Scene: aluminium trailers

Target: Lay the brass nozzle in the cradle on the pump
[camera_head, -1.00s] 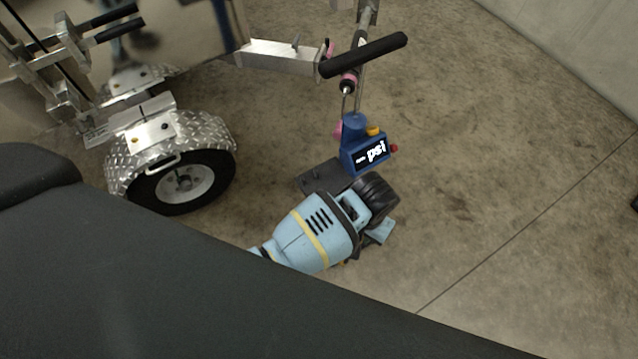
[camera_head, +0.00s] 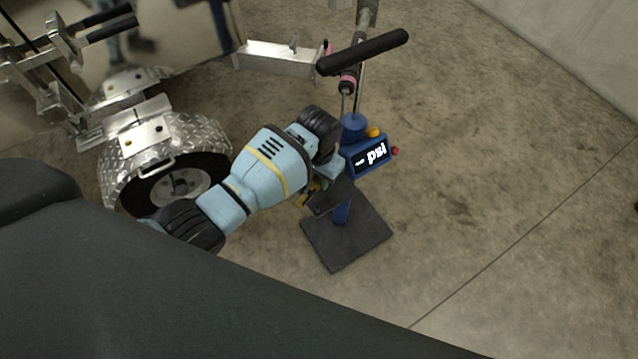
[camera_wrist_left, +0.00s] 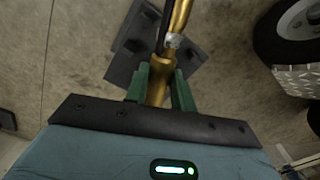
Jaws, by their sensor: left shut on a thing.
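My left gripper (camera_head: 314,192) is at the left side of the blue pump (camera_head: 352,128), just below its gauge box. In the left wrist view its green fingers (camera_wrist_left: 160,84) are shut on the brass nozzle (camera_wrist_left: 156,92). The nozzle points away from the wrist, with a grey collar and a curved brass part beyond the fingers. In the head view only a small yellowish bit shows beside the gripper. The cradle is not clearly visible; my arm hides part of the pump's left side. My right gripper is not in view.
The pump has a black handle (camera_head: 362,52) on top and a dark square base plate (camera_head: 348,240). A trailer wheel (camera_head: 172,185) under a tread-plate fender stands left, close to my arm. A metal beam (camera_head: 275,57) reaches towards the pump. The concrete floor on the right is clear.

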